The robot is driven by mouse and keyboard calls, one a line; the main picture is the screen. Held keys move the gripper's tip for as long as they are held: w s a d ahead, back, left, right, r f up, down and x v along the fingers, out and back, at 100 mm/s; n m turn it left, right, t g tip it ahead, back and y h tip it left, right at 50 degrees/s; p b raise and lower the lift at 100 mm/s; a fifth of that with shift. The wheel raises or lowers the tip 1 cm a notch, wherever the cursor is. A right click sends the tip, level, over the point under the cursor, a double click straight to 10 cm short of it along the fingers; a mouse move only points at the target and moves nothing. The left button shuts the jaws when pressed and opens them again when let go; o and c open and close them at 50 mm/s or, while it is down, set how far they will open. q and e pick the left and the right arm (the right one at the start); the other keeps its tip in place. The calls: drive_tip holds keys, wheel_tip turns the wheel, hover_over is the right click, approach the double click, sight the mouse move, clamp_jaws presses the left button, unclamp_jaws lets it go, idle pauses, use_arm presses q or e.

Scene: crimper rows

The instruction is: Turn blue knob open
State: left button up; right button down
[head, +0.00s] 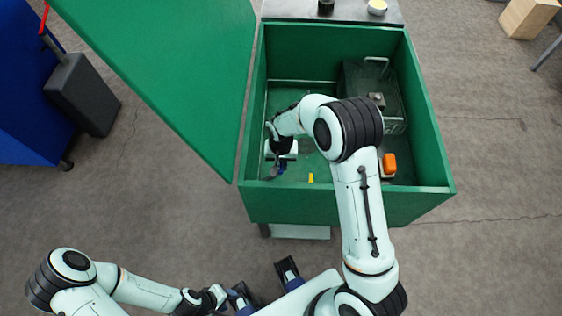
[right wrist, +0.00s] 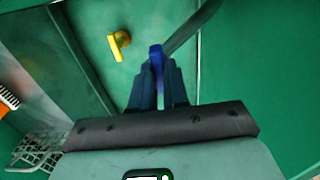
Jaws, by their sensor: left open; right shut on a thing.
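The blue knob (right wrist: 156,55) is between the fingertips of my right gripper (right wrist: 157,75) in the right wrist view, and the fingers are shut on it. In the head view, my right gripper (head: 282,163) is down inside the green box, near its left wall, with a small bit of blue at its tip. The fingers and wrist hide most of the knob, so its turn angle is unclear. A dark grey strip (right wrist: 190,28) runs up right from beside the knob. My left gripper (head: 263,285) is open and empty, outside the box near the bottom of the head view.
The green box (head: 325,207) has high walls around my right arm, and a large green panel (head: 175,70) stands at its left. Inside are a yellow knob (head: 310,178), an orange-topped thing (head: 389,164) and a grey wire basket (head: 392,108).

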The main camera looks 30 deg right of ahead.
drive_tip(key=n, duration=0.4)
drive_tip(key=shift+n+b, duration=0.4)
drive_tip(key=n, duration=0.4)
drive_tip(key=shift+n, duration=0.3)
drive_tip(key=n, duration=0.4)
drive_tip(key=shift+n, duration=2.1)
drive_tip(key=c, duration=1.1)
unclamp_jaws()
drive_tip(key=shift+r, duration=0.15)
